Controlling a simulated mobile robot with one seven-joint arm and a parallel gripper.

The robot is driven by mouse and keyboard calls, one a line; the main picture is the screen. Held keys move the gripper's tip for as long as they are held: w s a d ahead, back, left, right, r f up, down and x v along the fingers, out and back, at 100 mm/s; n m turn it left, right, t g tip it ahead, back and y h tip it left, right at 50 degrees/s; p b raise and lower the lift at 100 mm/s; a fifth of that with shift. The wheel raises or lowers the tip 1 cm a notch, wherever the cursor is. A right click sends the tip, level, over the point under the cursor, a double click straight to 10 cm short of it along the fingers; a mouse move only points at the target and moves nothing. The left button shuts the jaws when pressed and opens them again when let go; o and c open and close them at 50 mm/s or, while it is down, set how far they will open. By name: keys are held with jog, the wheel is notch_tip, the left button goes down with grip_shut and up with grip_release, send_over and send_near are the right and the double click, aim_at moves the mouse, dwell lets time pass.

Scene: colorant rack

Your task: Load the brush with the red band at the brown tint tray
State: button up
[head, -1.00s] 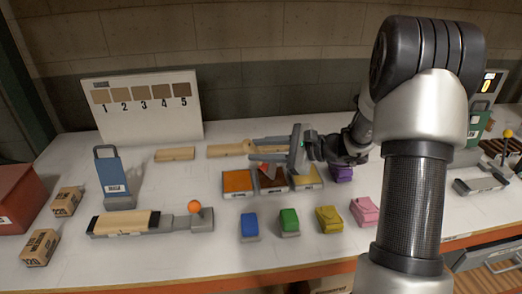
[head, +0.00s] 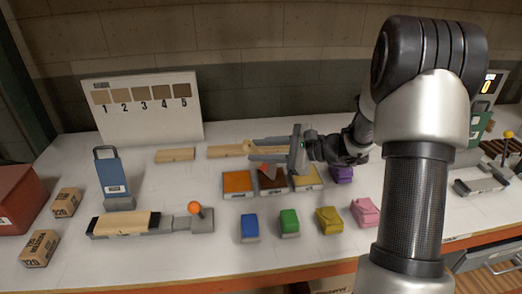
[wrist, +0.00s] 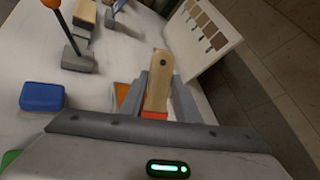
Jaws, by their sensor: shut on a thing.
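My gripper (head: 252,150) is shut on the brush with the red band. Its pale wooden handle (wrist: 158,80) stands between the fingers in the wrist view, with the red band (wrist: 154,115) just below. In the head view, the red part (head: 265,168) shows under the fingers, above the brown tint tray (head: 273,188). The bristles are mostly hidden, so I cannot tell whether they touch the tray. The orange tray (head: 238,182) lies left of the brown one, and the yellow tray (head: 307,181) lies right.
Blue (head: 249,226), green (head: 289,220), yellow (head: 328,217), pink (head: 365,211) and purple (head: 342,174) blocks stand around the trays. A lever fixture (head: 203,222) with an orange knob is at left. A numbered swatch board (head: 150,125) stands behind.

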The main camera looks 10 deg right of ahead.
notch_tip(320, 180, up, 7)
jog(key=p, duration=0.3)
jog(key=shift+p, duration=0.35)
jog(key=shift+f, duration=0.15)
